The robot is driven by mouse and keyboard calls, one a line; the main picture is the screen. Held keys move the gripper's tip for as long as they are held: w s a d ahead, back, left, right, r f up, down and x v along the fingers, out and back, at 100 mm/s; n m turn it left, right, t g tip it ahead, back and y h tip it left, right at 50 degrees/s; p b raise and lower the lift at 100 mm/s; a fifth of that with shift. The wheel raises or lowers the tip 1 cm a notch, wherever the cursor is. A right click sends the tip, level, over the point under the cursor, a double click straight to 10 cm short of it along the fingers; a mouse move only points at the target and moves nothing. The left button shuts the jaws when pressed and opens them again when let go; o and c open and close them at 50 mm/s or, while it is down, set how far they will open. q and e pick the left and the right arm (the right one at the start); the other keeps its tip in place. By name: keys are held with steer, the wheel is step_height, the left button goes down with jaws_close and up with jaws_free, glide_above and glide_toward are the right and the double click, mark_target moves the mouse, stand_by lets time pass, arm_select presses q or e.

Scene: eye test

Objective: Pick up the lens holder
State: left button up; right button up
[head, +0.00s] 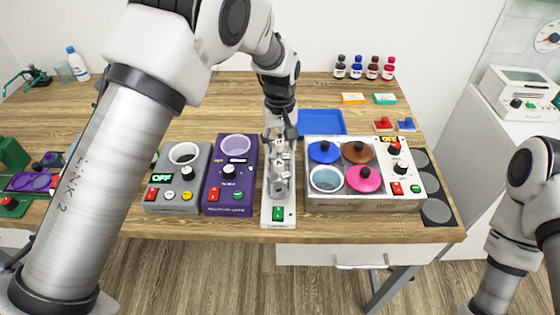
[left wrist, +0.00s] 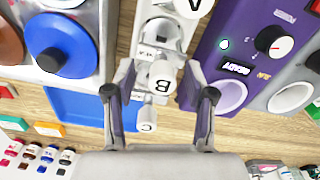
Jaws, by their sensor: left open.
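I cannot tell for certain which thing is the lens holder. A narrow white stand (head: 267,208) with several pale lettered cylinders on it stands at the middle of the table, with a green switch at its front. My left gripper (head: 281,132) is over the stand's back part, pointing down. In the left wrist view its fingers (left wrist: 160,82) are open and apart, with a white cylinder marked B (left wrist: 161,75) between them in the picture. I cannot tell if they touch it. The stand (left wrist: 143,30) also shows there. My right gripper is out of view.
A purple device (head: 229,195) and a grey one (head: 183,200) stand just left of the stand. A box with coloured lids (head: 365,203) stands close on its right. A blue tray (head: 321,119) lies behind. Small bottles (head: 364,69) stand at the back right.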

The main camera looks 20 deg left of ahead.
arm_select(q)
steer(key=shift+s+r, duration=0.2)
steer(key=shift+s, duration=0.1)
steer(key=c, duration=0.3)
steer(key=shift+s+r, duration=0.1)
steer(key=c, duration=0.6)
jaws_close()
